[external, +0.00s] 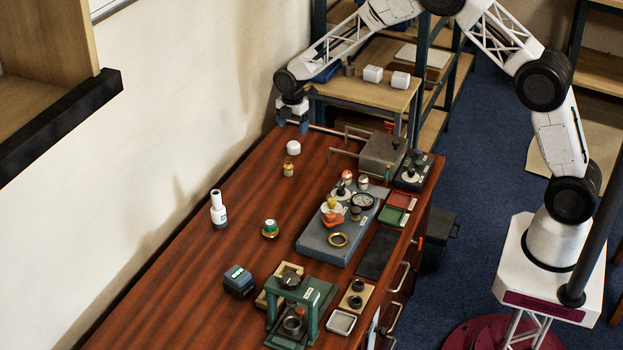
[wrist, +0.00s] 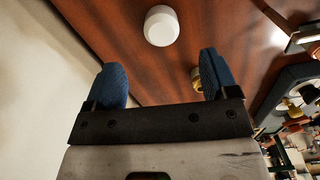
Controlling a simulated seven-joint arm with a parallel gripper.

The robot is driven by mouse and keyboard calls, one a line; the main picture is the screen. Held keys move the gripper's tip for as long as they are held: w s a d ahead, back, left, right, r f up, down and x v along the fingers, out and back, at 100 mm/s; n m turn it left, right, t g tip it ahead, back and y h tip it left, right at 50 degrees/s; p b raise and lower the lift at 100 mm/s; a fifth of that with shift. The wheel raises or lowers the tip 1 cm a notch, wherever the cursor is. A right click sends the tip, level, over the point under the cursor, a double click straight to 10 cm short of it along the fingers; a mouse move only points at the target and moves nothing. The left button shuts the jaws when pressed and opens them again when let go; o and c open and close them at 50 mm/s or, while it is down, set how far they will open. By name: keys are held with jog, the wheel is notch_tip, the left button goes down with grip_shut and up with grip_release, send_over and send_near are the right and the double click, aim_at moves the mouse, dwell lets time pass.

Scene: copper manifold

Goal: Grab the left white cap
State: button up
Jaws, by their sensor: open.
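A round white cap (external: 293,147) stands on the wooden table near its far left end. In the wrist view the white cap (wrist: 161,26) sits at the top middle, beyond the fingertips and roughly centred between them. My gripper (external: 292,126) is above the far end of the table, with its blue fingers pointing down. In the wrist view my gripper (wrist: 160,78) has its fingers wide apart with nothing between them, and it is apart from the cap.
A small brass fitting (external: 288,169) stands near the cap; in the wrist view it (wrist: 196,77) is partly behind the right finger. A white bottle (external: 218,208) stands nearer the wall. A grey box with rods (external: 382,154) and a fixture plate (external: 322,243) occupy the right side.

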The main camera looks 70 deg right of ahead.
aim_at(293, 143)
jog(key=shift+f, duration=1.25)
jog(key=shift+f, duration=2.6)
jog(key=c, duration=1)
jog(key=shift+r, duration=0.1)
notch_tip(293, 143, up, 10)
